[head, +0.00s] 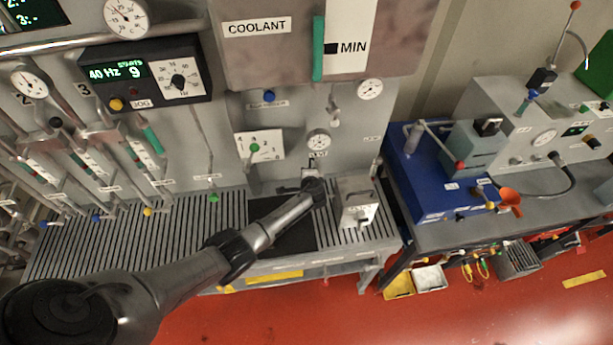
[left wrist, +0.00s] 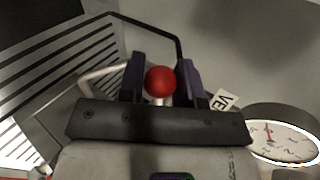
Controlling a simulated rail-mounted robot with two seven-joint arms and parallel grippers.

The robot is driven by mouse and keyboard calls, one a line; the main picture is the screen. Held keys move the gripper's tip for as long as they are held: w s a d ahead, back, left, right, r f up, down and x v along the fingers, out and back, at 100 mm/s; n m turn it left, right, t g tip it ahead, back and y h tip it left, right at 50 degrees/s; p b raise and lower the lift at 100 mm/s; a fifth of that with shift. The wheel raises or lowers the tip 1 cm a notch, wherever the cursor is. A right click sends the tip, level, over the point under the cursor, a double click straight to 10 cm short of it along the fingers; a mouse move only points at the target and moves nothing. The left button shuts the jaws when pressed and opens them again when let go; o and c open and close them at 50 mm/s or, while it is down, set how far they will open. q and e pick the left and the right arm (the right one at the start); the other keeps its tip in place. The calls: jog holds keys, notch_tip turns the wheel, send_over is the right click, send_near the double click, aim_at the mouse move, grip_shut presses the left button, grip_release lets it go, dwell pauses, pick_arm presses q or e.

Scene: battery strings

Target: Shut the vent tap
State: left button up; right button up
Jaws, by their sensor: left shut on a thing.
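The vent tap's red ball knob (left wrist: 159,82) shows in the left wrist view, between the two dark fingers of my left gripper (left wrist: 161,70). The gripper is shut on this knob. A white label (left wrist: 223,99) beside the right finger reads "VE", with the rest hidden. In the head view my left gripper (head: 312,183) reaches the back of the slatted bench below a small round gauge (head: 318,140). The knob is hidden there behind the gripper and arm. My right gripper is in neither view.
A grey box-like fixture (head: 357,202) stands on the bench just right of my left gripper. The slatted bench top (head: 120,240) is mostly clear to the left. A blue unit (head: 425,180) stands on the right-hand bench. A coolant panel (head: 275,55) hangs above.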

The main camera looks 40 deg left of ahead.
pick_arm(q)
jog(key=o, duration=0.9)
jog(key=shift+s+d+r, duration=0.2)
jog(key=shift+d+r, duration=0.1)
jog(key=shift+r, duration=0.05)
jog(key=shift+p+v, duration=0.65)
jog(key=shift+v, duration=5.8)
